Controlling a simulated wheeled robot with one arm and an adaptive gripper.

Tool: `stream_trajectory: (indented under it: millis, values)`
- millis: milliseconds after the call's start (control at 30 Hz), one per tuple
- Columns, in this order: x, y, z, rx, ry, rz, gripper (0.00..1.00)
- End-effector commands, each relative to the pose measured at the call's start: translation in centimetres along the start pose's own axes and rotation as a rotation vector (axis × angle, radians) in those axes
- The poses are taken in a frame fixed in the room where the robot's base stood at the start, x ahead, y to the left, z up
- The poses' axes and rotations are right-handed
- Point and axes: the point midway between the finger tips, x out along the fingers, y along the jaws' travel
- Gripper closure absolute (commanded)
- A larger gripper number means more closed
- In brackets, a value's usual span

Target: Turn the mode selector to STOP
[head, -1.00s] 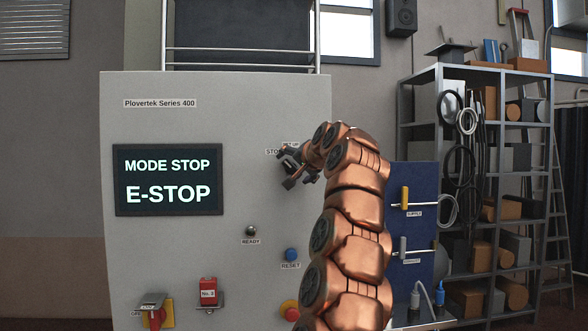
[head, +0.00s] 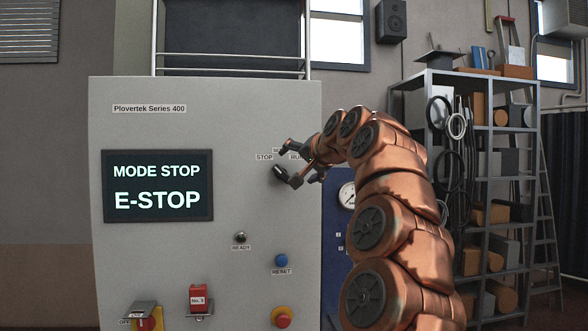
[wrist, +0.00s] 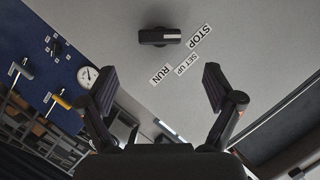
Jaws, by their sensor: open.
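The mode selector is a black knob (wrist: 160,37) on the grey panel, seen ahead of my gripper in the wrist view. Its white mark is at the end nearest the STOP label (wrist: 200,36). The SET UP label (wrist: 187,64) and RUN label (wrist: 160,74) are beside it. My gripper (wrist: 158,88) is open and empty, its two fingers spread wide and apart from the knob. In the head view my gripper (head: 290,162) is in front of the selector area and partly covers it. The display (head: 158,186) reads MODE STOP and E-STOP.
Below the selector are a READY lamp (head: 240,237), a blue RESET button (head: 281,260) and a red button on yellow (head: 283,317). A red No.3 tag (head: 198,298) hangs lower left. A blue board with a gauge (head: 347,195) and a shelf rack (head: 490,200) stand right.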

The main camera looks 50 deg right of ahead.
Motion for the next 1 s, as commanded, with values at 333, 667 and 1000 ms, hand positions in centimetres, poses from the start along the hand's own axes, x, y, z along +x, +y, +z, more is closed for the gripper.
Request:
stream_trajectory:
  millis: [333, 667, 1000]
  values:
    - [-2.5, 0.0, 0.0, 0.001, 0.000, 0.000, 0.09]
    - [-2.5, 0.0, 0.0, 0.001, 0.000, 0.001, 0.09]
    - [-2.5, 0.0, 0.2, -0.002, -0.004, 0.000, 0.09]
